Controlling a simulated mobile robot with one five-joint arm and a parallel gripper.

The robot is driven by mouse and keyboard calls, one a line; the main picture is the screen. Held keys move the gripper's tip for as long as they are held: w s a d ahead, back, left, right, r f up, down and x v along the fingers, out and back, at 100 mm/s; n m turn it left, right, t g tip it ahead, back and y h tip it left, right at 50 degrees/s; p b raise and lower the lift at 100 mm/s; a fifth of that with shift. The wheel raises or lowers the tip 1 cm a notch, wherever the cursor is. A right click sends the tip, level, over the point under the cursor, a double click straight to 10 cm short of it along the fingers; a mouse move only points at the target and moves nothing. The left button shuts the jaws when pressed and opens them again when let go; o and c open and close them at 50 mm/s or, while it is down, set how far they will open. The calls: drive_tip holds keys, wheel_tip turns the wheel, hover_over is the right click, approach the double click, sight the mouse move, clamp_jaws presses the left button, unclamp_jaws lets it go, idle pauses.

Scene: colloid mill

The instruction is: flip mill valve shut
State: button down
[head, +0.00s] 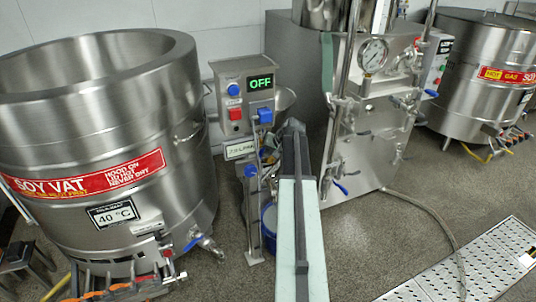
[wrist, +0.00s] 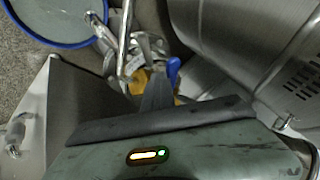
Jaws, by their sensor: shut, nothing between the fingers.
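The mill stands behind my arm in the head view, with a grey control box (head: 243,95) whose display reads OFF. In the wrist view a small blue lever handle (wrist: 173,70) stands beside metal pipework (wrist: 128,45), just right of my fingertips; I take it as the mill valve. I cannot tell whether fingers and handle touch. My gripper (wrist: 157,90) is shut and empty, a dark wedge pointing up at the pipework. In the head view my arm hides most of the mill's lower part, and the fingertips are hard to make out.
A blue-rimmed bucket (wrist: 60,42) is at the upper left in the wrist view. The soy vat (head: 95,130) with a blue-handled tap (head: 193,243) stands left. A steel machine with a gauge (head: 373,54) stands right. A hose (head: 435,212) and floor grate (head: 480,265) lie right.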

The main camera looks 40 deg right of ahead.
drive_tip(key=shift+w+a, duration=0.1)
drive_tip(key=shift+a, duration=0.1)
drive_tip(key=shift+w+a, duration=1.1)
drive_tip(key=shift+w, duration=0.35)
drive_tip(key=shift+s, duration=0.3)
drive_tip(key=s+a+r+p, duration=0.3)
drive_tip(key=s+r+p, duration=0.5)
drive_tip(key=shift+s+a, duration=0.15)
drive_tip(key=shift+a, duration=0.1)
